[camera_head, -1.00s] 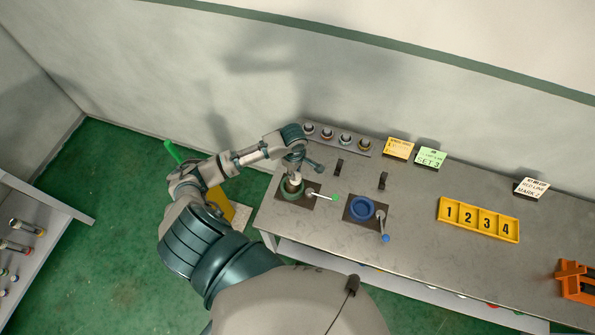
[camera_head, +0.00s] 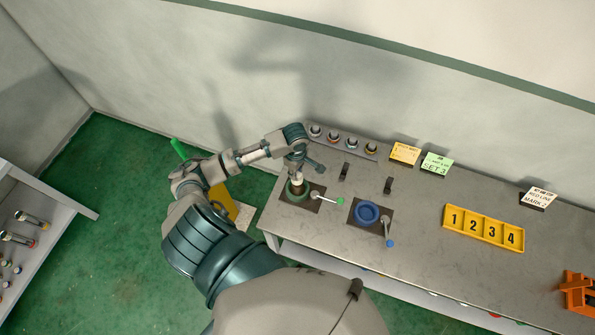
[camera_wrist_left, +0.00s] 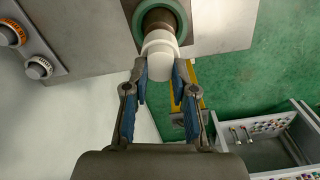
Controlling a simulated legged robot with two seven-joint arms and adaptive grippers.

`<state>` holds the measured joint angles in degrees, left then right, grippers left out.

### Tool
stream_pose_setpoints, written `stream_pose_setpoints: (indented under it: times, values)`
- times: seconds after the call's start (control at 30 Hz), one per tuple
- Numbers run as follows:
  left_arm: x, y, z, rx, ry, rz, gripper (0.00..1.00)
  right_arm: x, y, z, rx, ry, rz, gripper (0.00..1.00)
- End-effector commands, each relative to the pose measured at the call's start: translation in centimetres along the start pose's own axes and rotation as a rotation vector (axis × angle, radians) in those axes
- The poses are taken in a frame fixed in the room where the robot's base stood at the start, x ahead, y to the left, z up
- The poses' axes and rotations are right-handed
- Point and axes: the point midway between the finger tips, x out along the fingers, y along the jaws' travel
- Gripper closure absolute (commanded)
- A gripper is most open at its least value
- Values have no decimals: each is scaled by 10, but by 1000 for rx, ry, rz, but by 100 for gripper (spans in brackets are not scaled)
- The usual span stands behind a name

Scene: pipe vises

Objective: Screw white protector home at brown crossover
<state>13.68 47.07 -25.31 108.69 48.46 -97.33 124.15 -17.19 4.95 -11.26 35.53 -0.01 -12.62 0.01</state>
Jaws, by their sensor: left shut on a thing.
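The white protector (camera_wrist_left: 160,48) sits on the end of the brown crossover (camera_wrist_left: 158,21) in the left wrist view, in line with it. The crossover stands upright in the green vise (camera_head: 290,196) at the bench's left end and shows small in the head view (camera_head: 298,188). My left gripper (camera_wrist_left: 160,73) is shut on the protector, one finger on each side. In the head view my left gripper (camera_head: 299,172) is above the green vise, pointing down, and partly covers the protector. Whether thread still shows under the protector cannot be told. My right gripper is not in view.
A blue vise (camera_head: 367,213) with a blue-tipped lever stands to the right. A yellow numbered tray (camera_head: 483,228) and an orange holder (camera_head: 579,292) are farther right. Bare bench lies between.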

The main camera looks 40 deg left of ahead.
Motion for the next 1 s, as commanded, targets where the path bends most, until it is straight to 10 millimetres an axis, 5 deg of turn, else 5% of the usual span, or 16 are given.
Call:
stream_pose_setpoints:
  times: [0.23,1.0]
  values:
    - [2,0,3,1,1,1,100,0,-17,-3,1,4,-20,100]
    - [17,0,3,1,-2,0,100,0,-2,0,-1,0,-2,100]
